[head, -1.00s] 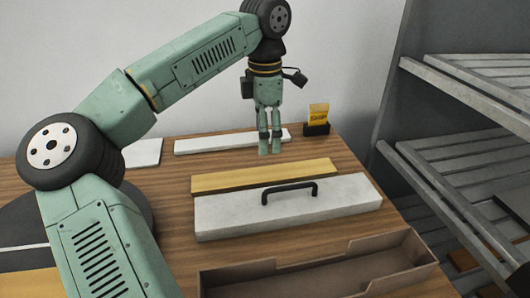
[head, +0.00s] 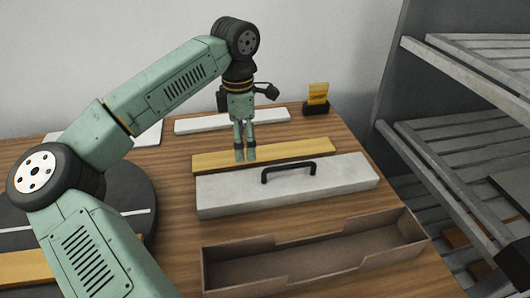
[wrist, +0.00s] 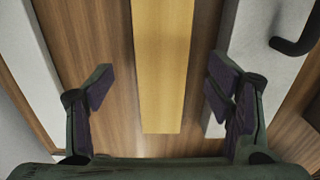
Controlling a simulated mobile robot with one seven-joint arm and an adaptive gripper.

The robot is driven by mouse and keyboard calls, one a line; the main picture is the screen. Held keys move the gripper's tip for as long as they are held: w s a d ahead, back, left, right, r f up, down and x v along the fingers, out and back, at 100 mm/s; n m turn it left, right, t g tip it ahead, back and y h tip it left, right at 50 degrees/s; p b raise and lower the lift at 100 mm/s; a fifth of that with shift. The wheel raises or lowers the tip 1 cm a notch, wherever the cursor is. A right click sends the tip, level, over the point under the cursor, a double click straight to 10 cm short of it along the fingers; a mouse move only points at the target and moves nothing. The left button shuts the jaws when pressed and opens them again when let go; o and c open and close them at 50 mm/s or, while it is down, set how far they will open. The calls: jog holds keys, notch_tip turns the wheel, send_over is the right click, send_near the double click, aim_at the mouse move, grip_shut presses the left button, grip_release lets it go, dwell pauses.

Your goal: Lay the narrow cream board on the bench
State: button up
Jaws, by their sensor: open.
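A narrow yellow-cream board (head: 305,151) lies flat on the brown wooden bench (head: 372,205), between a long white slab and a thin white strip. My gripper (head: 245,157) points down over the left part of this board. In the wrist view the gripper (wrist: 160,86) is open, one finger on each side of the board (wrist: 160,60), with gaps on both sides. The near end of the board shows between the fingers, and nothing is held. Another yellow board (head: 22,268) lies on the dark round turntable (head: 135,205) at the left, partly hidden by my arm.
The white slab (head: 345,178) with a black handle (head: 290,168) lies close in front. An open brown tray (head: 300,275) is nearest. The thin white strip (head: 230,121) and a yellow card in a black holder (head: 317,106) are behind. A grey slatted rack (head: 450,150) stands right.

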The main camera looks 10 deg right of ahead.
jog(key=shift+s+f+p, duration=0.1)
jog(key=shift+f+p, duration=0.2)
jog(key=shift+f, duration=1.45)
jog(key=c, duration=1.6)
jog(key=shift+o, duration=0.2)
notch_tip(320, 180, up, 10)
jog(key=b, duration=0.1)
jog(key=shift+b, duration=0.3)
